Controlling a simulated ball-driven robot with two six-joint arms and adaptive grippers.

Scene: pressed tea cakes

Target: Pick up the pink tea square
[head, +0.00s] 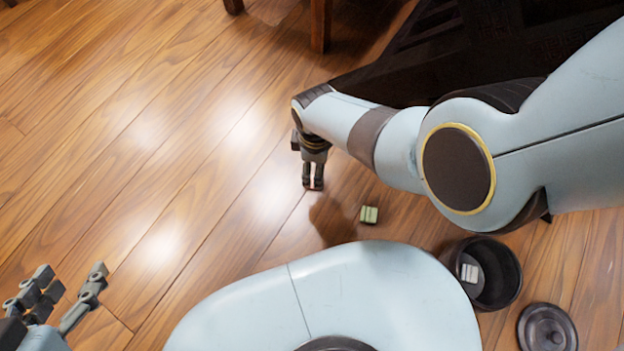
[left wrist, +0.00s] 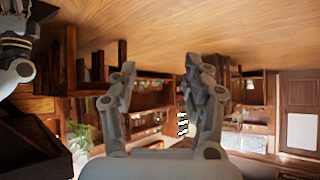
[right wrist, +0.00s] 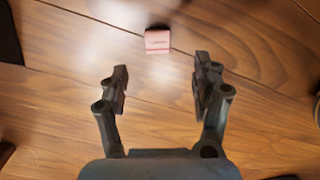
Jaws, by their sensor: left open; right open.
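The pink tea square (right wrist: 158,41) lies on the wooden floor in the right wrist view. It is a small block just beyond my right gripper, roughly centred between the fingers' lines and apart from both. My right gripper (right wrist: 160,82) is open and empty. In the head view my right gripper (head: 313,187) points down close to the floor and hides nearly all of the pink square. My left gripper (head: 70,271) is open and empty at the lower left of the head view. It also shows open in the left wrist view (left wrist: 158,72), with no tea square there.
A green tea square (head: 369,214) lies on the floor right of my right gripper. A dark round pot (head: 510,272) holds a whitish square (head: 470,273). Its lid (head: 547,329) lies beside it. Dark furniture (head: 420,55) stands at the top. The floor at left is clear.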

